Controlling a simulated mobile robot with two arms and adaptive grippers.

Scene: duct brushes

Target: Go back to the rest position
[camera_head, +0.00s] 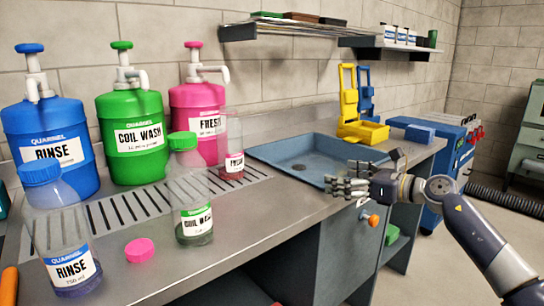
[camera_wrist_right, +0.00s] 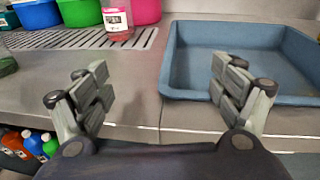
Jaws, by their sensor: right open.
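My right gripper (camera_head: 346,186) reaches in from the right in the head view, over the front edge of the counter near the blue tray. In the right wrist view my right gripper (camera_wrist_right: 160,90) shows its two fingers wide apart with nothing between them. The counter (camera_wrist_right: 130,100) lies beyond the fingers, and the blue tray (camera_wrist_right: 235,60) is behind the right finger. My left gripper is not in view.
Blue (camera_head: 45,130), green (camera_head: 130,125) and pink (camera_head: 196,118) pump jugs stand at the back. Bottles labelled RINSE (camera_head: 65,235) and COIL WASH (camera_head: 190,195), a pink-labelled bottle (camera_head: 232,150) and a loose pink cap (camera_head: 140,250) are on the counter. A yellow holder (camera_head: 360,130) stands behind the blue tray (camera_head: 300,160).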

